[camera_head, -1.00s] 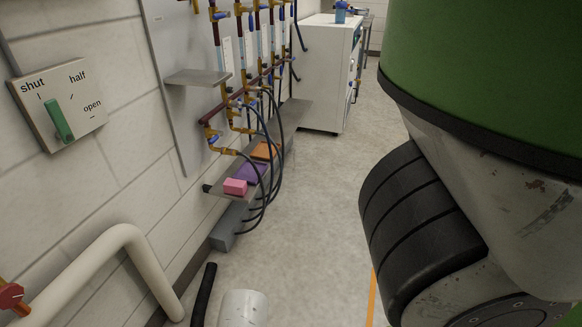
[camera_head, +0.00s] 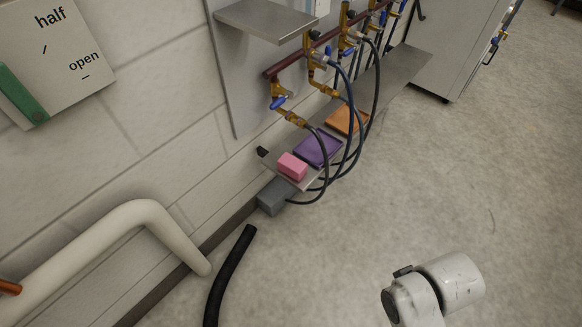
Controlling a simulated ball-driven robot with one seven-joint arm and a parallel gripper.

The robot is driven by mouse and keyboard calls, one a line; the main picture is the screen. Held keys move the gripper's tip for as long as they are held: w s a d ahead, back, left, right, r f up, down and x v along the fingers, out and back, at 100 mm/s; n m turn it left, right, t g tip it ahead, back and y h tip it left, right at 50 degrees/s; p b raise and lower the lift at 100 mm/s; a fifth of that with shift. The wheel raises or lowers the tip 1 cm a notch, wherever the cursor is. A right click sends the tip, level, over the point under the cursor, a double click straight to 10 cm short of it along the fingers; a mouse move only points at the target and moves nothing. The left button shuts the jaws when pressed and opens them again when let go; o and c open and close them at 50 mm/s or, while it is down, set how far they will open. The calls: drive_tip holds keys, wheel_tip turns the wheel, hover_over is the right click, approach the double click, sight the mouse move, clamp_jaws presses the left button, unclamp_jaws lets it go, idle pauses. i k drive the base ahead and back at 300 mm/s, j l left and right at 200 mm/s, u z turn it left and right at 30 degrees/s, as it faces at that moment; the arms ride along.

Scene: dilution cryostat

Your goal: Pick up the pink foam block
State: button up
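The pink foam block (camera_head: 292,166) lies at the near end of a low, narrow metal shelf (camera_head: 402,69) along the wall. Right behind it on the shelf is a purple tray (camera_head: 318,149), with an orange tray (camera_head: 346,120) further along. Dark hoses curve down beside the shelf, close to the block's right side. A white rounded part at the lower right seems to be a piece of my arm. My gripper's fingers do not show, so I cannot see their state.
A cream pipe (camera_head: 150,215) bends along the wall at left, with a black hose (camera_head: 229,277) on the floor beside it. A small steel shelf (camera_head: 265,18) juts out above. A grey box (camera_head: 273,197) sits under the low shelf. Open floor (camera_head: 440,180) lies to the right.

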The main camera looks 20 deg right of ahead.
sight(295, 169)
drive_tip(key=i+l+u, duration=0.3)
drive_tip(key=u, duration=0.2)
drive_tip(key=i+l+u, duration=0.3)
drive_tip(key=l+u, duration=0.15)
drive_tip(key=i+l+u, duration=0.2)
drive_tip(key=l+u, duration=0.3)
